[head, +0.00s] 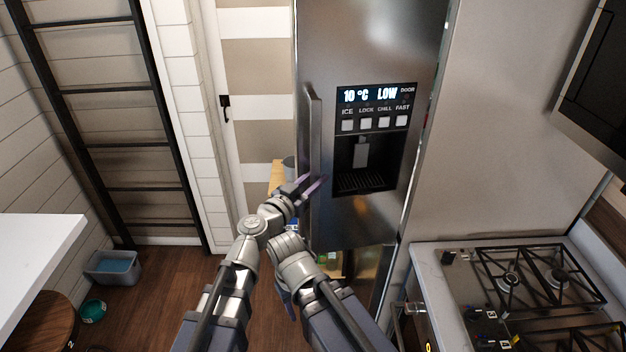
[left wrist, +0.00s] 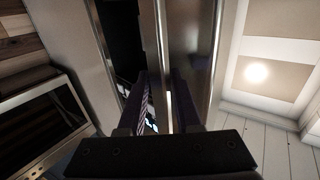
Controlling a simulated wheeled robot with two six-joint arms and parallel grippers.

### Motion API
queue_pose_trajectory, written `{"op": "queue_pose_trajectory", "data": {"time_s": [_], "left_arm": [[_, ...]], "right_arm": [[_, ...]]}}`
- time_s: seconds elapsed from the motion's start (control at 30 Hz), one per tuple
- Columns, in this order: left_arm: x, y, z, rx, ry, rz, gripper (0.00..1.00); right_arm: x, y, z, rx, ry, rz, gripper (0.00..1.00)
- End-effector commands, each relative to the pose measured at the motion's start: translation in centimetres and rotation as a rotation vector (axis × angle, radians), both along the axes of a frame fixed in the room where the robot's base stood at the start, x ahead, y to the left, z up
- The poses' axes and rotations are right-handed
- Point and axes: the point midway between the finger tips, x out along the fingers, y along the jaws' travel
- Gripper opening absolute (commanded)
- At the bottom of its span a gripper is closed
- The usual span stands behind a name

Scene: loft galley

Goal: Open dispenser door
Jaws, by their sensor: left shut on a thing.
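The tall steel fridge door (head: 372,40) carries the dispenser panel, with a lit display (head: 370,95), a row of buttons and a dark recess (head: 360,165). A vertical bar handle (head: 315,130) runs along the door's left side. My left gripper (head: 311,187) is at the handle's lower part. In the left wrist view its fingers (left wrist: 166,105) stand on either side of a vertical metal bar (left wrist: 164,45), shut on it. The exact contact is partly hidden. I cannot tell from these views whether the door is ajar.
A gas stove (head: 530,285) stands at the lower right. A black ladder (head: 95,90) leans at the left wall, with a grey bin (head: 112,267) by its foot. A white counter (head: 35,245) is at the left. The wooden floor (head: 150,300) between is mostly clear.

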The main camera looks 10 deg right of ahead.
Motion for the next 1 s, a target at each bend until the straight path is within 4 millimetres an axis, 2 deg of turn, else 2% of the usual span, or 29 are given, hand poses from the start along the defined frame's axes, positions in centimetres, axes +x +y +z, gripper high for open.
{"op": "queue_pose_trajectory", "data": {"time_s": [0.37,0.4,0.63,1.0], "left_arm": [[-0.03,-0.40,0.12,-0.006,0.004,-0.009,0.00],[-0.03,-0.40,0.12,-0.006,0.004,-0.009,0.35],[0.01,-0.22,0.07,-0.004,0.002,-0.005,0.61],[-0.23,0.11,0.03,-0.002,0.001,-0.001,0.62]], "right_arm": [[0.00,0.00,0.07,0.000,0.000,0.000,0.50],[0.00,0.00,0.07,0.000,0.000,0.000,0.50],[0.00,0.00,0.04,0.000,0.000,0.000,0.50],[0.00,0.00,0.02,0.000,0.000,0.000,0.50]]}}
